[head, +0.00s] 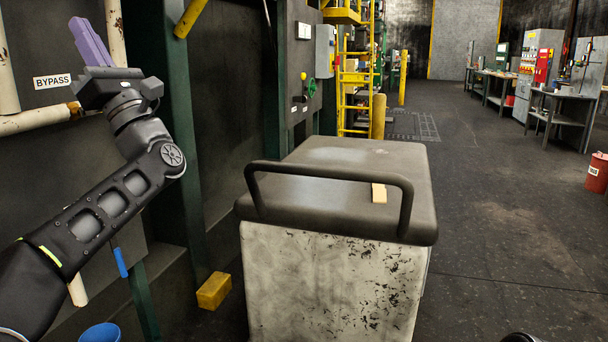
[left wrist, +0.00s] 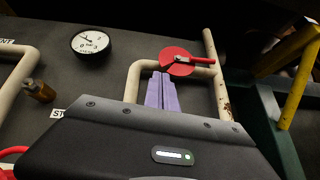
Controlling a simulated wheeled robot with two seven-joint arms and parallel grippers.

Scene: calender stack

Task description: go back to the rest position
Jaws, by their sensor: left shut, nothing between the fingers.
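My left gripper (head: 90,41) is raised at the upper left of the head view, in front of the dark panel with the BYPASS label. Its purple fingers are together with nothing between them. In the left wrist view the shut fingers (left wrist: 162,92) point at a pale pipe and a red round valve handle (left wrist: 180,62). The handle is beyond the fingertips; I cannot tell the exact gap. My left arm reaches up from the lower left of the head view. My right gripper is not in view.
A worn cart (head: 330,275) with a black handle stands in front of me, a small tan block (head: 379,193) on top. A yellow block (head: 214,290) and blue bucket (head: 101,333) are on the floor. A gauge (left wrist: 91,41) is on the panel.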

